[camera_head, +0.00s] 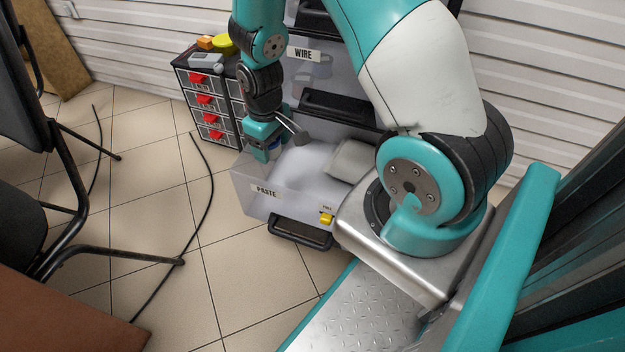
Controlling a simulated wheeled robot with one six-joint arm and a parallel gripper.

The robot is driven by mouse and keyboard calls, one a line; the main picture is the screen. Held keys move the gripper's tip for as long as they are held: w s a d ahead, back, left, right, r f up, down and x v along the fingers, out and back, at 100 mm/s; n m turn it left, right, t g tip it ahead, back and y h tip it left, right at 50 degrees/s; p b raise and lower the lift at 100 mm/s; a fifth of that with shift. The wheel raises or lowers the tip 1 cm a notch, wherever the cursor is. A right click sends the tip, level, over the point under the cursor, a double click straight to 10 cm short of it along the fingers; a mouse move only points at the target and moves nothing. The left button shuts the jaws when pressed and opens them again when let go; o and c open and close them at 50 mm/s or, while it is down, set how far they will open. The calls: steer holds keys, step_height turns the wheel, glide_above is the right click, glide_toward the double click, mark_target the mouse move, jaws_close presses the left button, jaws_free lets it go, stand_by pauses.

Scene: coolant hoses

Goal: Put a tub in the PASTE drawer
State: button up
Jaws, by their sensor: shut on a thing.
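The PASTE drawer (240,185) is pulled open, a translucent bin with a PASTE label on its front and a black handle (300,233) below. My gripper (265,154) points down at the drawer's left rear part. It is shut on a small tub, mostly hidden by the fingers; only a bluish bit shows between them. I cannot tell whether the tub touches the drawer floor. The visible drawer floor looks pale and hazy. A light grey block-like thing (352,160) shows at the drawer's right side, partly behind my arm.
A yellow tab (325,218) sits on the drawer front. The WIRE drawer (305,70) is above, behind my arm. A small cabinet with red-handled drawers (208,103) stands left, with small items on top. Black cables (208,190) and a chair (60,190) occupy the tiled floor at left.

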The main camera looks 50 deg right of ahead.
steer(key=f+b, duration=0.3)
steer(key=f, duration=0.3)
steer(key=f+b, duration=0.3)
steer(key=f, duration=0.4)
steer(key=f+b, duration=0.3)
steer(key=f, duration=0.4)
steer(key=shift+s+d, duration=0.2)
steer(key=shift+s, duration=0.05)
steer(key=shift+f, duration=0.15)
steer(key=o, duration=1)
step_height(320, 180, up, 12)
steer(key=p, duration=0.6)
steer(key=shift+r, duration=0.2)
